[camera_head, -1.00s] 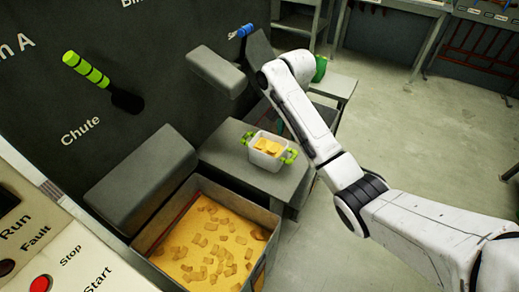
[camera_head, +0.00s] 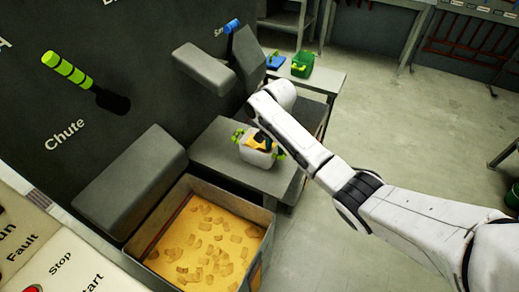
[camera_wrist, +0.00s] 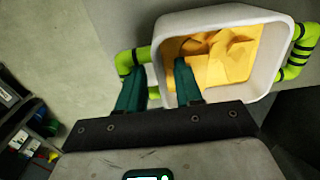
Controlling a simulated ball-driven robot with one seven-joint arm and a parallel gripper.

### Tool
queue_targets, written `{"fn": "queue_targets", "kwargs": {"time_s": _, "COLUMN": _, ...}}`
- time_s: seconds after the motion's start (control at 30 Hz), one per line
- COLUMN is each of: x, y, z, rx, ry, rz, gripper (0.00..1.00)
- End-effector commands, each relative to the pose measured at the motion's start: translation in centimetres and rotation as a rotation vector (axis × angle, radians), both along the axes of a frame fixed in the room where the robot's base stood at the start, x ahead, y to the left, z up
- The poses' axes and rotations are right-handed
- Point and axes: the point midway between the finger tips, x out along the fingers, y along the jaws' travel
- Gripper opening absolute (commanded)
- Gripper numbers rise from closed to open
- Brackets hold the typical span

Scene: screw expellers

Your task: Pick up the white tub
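The white tub (camera_head: 257,158) stands on a grey ledge beside the machine. It has green handles on two sides and yellow pieces inside. In the wrist view the tub (camera_wrist: 272,72) fills the top right, with its rim tilted in the picture. My gripper (camera_wrist: 159,72) has two teal fingers spread apart at the tub's left wall. The left finger is outside, by the left green handle (camera_wrist: 126,62), and the right finger overlaps the tub's inside. I cannot tell whether either finger touches the wall. In the head view my arm partly hides the tub's top.
A metal bin (camera_head: 262,262) of yellow material with brown pieces is in front of the ledge (camera_head: 215,150). Grey machine blocks stand to the left. A green basket (camera_head: 303,66) and a blue item (camera_head: 275,60) sit on a table behind. Open floor lies right.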

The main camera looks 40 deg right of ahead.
Motion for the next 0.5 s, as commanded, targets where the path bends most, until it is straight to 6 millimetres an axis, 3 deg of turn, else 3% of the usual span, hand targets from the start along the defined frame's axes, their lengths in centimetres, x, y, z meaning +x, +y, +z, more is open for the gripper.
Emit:
{"fn": "queue_targets", "kwargs": {"time_s": 0.23, "x": 0.0, "y": -0.01, "z": -0.22, "rx": 0.0, "ry": -0.001, "rz": -0.001, "gripper": 0.35}}
{"fn": "queue_targets", "kwargs": {"time_s": 0.5, "x": 0.01, "y": 0.0, "z": -0.2, "rx": 0.0, "ry": -0.001, "rz": 0.0, "gripper": 0.1}}
